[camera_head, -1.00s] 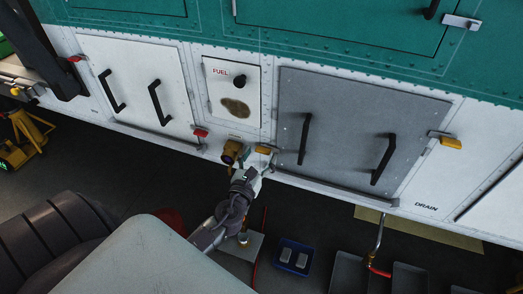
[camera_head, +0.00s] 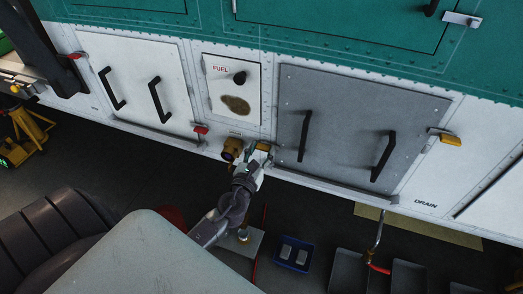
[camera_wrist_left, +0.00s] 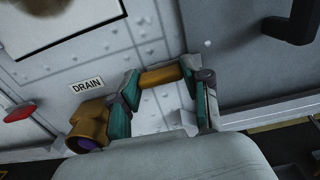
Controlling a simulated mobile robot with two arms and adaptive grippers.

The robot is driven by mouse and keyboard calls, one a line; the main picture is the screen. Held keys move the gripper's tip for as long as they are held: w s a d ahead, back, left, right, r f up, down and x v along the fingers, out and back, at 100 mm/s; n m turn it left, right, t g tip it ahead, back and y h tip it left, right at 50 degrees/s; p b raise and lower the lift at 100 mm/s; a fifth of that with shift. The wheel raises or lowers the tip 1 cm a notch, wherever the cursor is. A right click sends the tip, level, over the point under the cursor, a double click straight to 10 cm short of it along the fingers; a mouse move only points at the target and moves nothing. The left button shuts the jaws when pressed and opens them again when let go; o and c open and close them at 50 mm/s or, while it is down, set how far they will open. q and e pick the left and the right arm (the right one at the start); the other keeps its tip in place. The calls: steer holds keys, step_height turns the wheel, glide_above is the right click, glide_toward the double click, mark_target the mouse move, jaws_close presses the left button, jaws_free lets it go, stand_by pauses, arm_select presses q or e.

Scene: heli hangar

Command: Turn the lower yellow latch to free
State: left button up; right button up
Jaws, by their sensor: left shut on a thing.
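The yellow latch (camera_head: 263,147) is at the lower left corner of the grey panel (camera_head: 352,118). It is a short yellow bar in the left wrist view (camera_wrist_left: 160,76), lying across between my fingertips. My left gripper (camera_head: 257,158) reaches up to it from below. In the left wrist view the teal fingers of my left gripper (camera_wrist_left: 162,88) are on the two ends of the bar, shut on it. The latch's base is partly hidden by the gripper in the head view. My right gripper is not in view.
A brass fitting (camera_head: 232,149) sits close left of the latch, under the fuel panel (camera_head: 226,95). Another yellow latch (camera_head: 449,140) is at the panel's right edge. Black handles (camera_head: 304,137) stick out. A blue tray (camera_head: 294,254) lies on the floor below.

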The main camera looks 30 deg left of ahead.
arm_select(q)
steer(key=shift+n, duration=0.3)
steer(key=shift+n+b, duration=2.1)
steer(key=shift+n, duration=6.5)
steer(key=shift+f, duration=0.1)
steer(key=o, duration=1.2)
steer(key=shift+c, duration=0.2)
